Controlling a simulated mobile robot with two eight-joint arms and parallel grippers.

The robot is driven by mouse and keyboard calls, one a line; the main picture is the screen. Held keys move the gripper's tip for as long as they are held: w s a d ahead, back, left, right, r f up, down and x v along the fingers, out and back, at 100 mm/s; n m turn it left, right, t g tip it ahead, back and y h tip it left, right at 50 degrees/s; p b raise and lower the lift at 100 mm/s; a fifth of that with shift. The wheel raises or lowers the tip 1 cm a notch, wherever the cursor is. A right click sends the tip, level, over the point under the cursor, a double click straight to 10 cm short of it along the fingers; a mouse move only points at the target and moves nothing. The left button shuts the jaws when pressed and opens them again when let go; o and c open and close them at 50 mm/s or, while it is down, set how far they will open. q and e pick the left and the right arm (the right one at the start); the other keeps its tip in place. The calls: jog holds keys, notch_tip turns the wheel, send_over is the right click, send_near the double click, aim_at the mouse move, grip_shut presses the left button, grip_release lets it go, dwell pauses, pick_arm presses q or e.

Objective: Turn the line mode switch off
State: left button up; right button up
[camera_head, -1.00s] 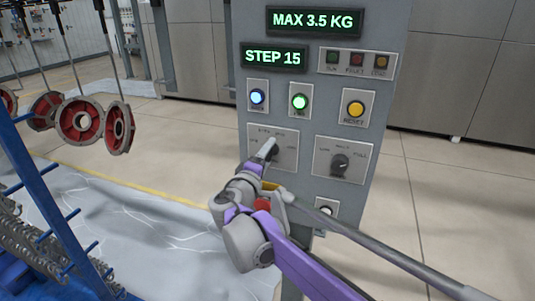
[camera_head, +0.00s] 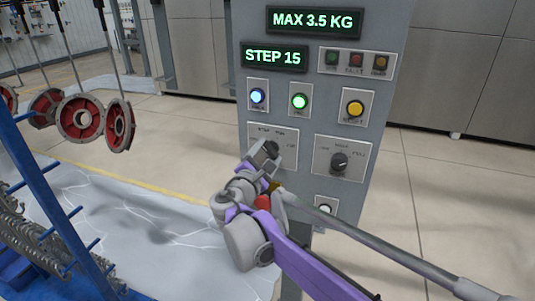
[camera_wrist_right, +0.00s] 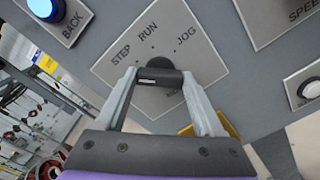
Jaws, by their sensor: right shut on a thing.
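The line mode switch is a black rotary knob (camera_head: 271,148) on a pale plate (camera_wrist_right: 205,62) on the grey control cabinet. In the right wrist view the plate reads STEP, RUN and JOG, and another label is partly hidden behind the gripper. My right gripper (camera_wrist_right: 160,80) is shut on the knob, with one pale finger at each end of its black bar. In the head view the right gripper (camera_head: 264,153) covers the lower left of the plate. Which label the knob points at cannot be told. My left gripper is not in view.
A second knob (camera_head: 339,161) sits on a plate to the right. Blue (camera_head: 257,96), green (camera_head: 299,102) and yellow (camera_head: 355,108) buttons are above. A display (camera_head: 273,57) reads STEP 15. Red and grey wheel-like parts (camera_head: 80,118) hang at left, behind a blue rack (camera_head: 45,185).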

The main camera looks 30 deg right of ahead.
jog(key=n, duration=0.6)
dwell(0.7)
jog(key=o, duration=1.4)
jog(key=b+v, duration=0.1)
jog(key=v, duration=1)
jog(key=shift+d, duration=0.1)
